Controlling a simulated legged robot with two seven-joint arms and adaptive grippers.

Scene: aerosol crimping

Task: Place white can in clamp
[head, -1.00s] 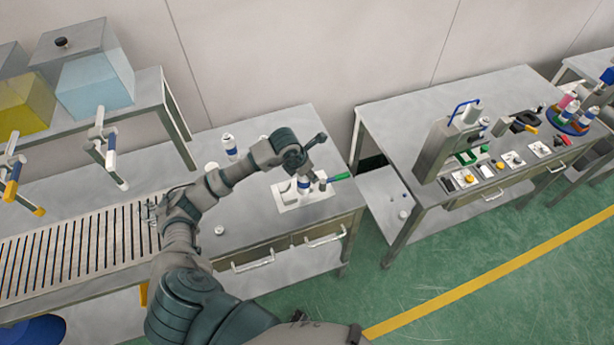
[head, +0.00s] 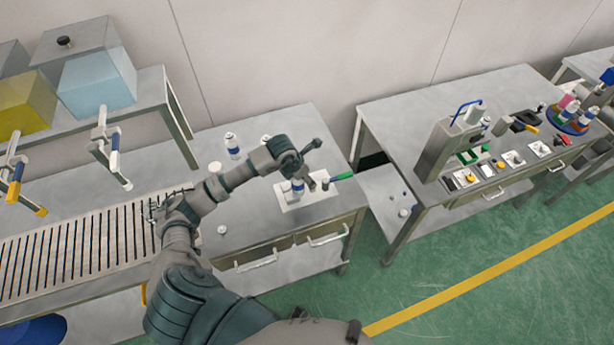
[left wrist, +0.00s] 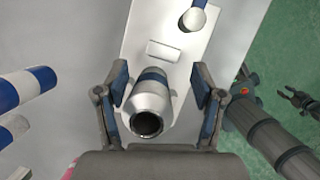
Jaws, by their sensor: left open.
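A white can with a blue band (head: 298,187) stands on the white base plate of the clamp (head: 312,200), which has a green handle (head: 342,176). My left gripper (left wrist: 161,88) is open around the can, which shows from above in the left wrist view (left wrist: 150,103). The left finger is close to the can and a gap shows at the right finger. The wrist partly hides the can and clamp in the head view, so I cannot tell how the can sits. My right gripper (left wrist: 300,98) shows small at the right edge of the left wrist view.
More cans, such as one with a blue band (head: 232,146), stand at the back of this table. A slatted conveyor (head: 80,245) lies to the left. A second table (head: 400,118) with a press (head: 450,140) stands to the right, across a gap.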

